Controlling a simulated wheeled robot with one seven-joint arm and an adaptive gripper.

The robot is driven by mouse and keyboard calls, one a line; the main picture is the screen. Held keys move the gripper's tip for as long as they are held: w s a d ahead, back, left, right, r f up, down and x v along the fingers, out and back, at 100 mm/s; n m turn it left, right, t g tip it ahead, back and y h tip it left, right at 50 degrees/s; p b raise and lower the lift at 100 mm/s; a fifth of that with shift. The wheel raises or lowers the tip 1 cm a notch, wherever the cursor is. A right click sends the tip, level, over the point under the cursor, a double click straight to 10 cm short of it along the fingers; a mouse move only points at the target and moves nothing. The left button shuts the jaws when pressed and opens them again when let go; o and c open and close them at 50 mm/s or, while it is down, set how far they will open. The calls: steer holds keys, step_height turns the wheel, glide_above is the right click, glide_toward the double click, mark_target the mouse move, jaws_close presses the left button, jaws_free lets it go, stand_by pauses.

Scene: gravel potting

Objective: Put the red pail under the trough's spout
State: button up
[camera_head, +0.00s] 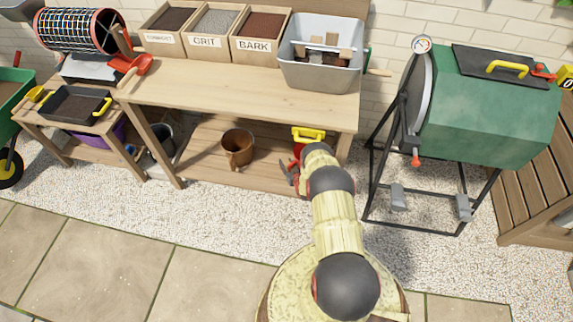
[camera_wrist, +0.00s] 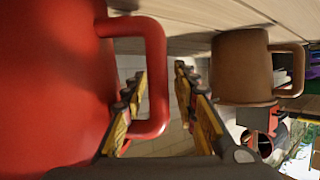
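The red pail (camera_wrist: 50,80) fills the left of the wrist view, with its looped handle (camera_wrist: 157,75) towards my gripper (camera_wrist: 160,85). My gripper is open. One finger is inside the handle loop and the other is outside it, with the handle's outer bar between them and small gaps showing. In the head view my arm hides most of the red pail (camera_head: 298,149) on the bench's lower shelf. A grey tub (camera_head: 322,78), which looks like the trough, stands on the bench top at its right end. I cannot make out its spout.
A brown pail (camera_head: 238,148) stands on the lower shelf (camera_head: 205,160), left of the red one. A yellow-handled item (camera_head: 308,134) shows behind my gripper. A green drum on a black frame (camera_head: 490,110) stands to the right. The paving (camera_head: 130,260) in front is clear.

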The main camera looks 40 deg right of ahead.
steer(key=p+v, duration=0.4)
steer(key=v, duration=0.8)
steer(key=shift+r+p, duration=0.2)
steer(key=shift+p, duration=0.2)
